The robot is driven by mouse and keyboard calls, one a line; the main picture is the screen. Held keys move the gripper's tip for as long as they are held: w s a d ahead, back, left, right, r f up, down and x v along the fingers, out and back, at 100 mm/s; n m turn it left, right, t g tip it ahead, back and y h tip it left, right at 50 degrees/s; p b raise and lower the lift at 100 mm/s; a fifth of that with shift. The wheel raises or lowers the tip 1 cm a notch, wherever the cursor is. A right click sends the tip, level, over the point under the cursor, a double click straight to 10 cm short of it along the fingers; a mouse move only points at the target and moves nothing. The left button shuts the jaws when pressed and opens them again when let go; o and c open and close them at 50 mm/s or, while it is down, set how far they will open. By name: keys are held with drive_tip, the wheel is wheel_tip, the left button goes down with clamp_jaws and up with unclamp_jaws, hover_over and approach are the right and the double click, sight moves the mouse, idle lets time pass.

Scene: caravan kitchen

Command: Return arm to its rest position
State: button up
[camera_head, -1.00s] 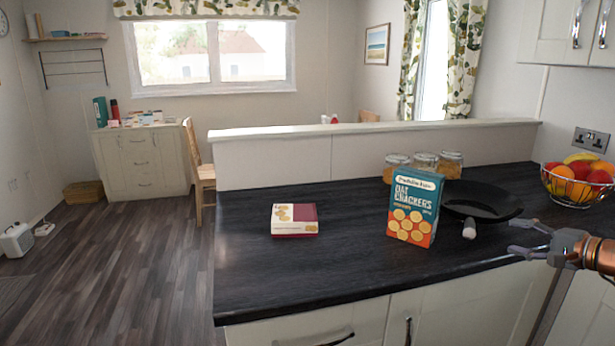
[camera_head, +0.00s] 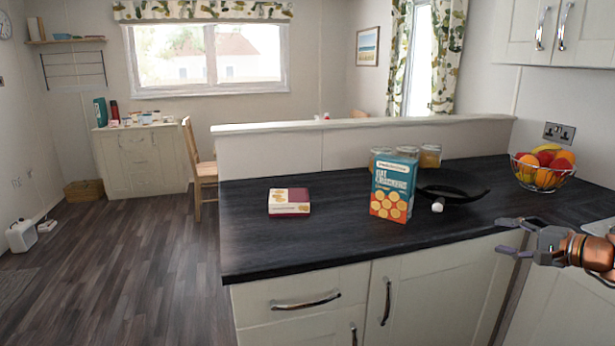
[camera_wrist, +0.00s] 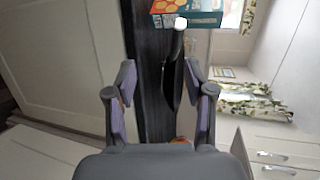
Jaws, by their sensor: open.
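My gripper (camera_head: 513,237) is at the right of the head view, in front of the counter's edge. Its fingers point left and are open and empty. In the wrist view my gripper (camera_wrist: 160,100) shows its two fingers spread apart with nothing between them touching.
Cupboard fronts (camera_head: 430,285) stand below. Wall cabinets (camera_head: 570,35) hang upper right. Open floor (camera_head: 130,260) lies left.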

drive_tip(key=s+a+f+n+g, duration=0.3)
drive_tip(key=s+a+g, duration=0.1)
drive_tip(key=a, duration=0.6)
drive_tip(key=s+a+f+n+g+y, duration=0.1)
drive_tip(key=s+a+f+n+g, duration=0.3)
drive_tip(key=a, duration=0.6)
drive_tip(key=s+a+f+n+g, duration=0.1)
drive_tip(key=s+a+g, duration=0.3)
drive_tip(key=a, duration=0.7)
drive_tip(key=s+a+f+n+g+h, duration=0.1)
drive_tip(key=s+a+f+h, duration=0.1)
drive_tip(key=s, duration=0.6)
drive_tip(key=s+a+f+n+g+h, duration=0.1)
drive_tip(key=s+f+n, duration=0.15)
drive_tip(key=s, duration=0.45)
drive_tip(key=s+d+f+n+g+h, duration=0.25)
drive_tip(key=s+d+h, duration=0.2)
drive_tip(key=s, duration=0.65)
wheel_tip(320, 180, up, 12)
drive_tip(key=t+p, duration=0.1)
drive_tip(key=p, duration=1.1)
drive_tip(key=shift+r+m, duration=0.2)
drive_tip(key=shift+m, duration=0.2)
drive_tip(key=shift+w+t+h, duration=0.1)
drive_tip(key=shift+t+h, duration=0.15)
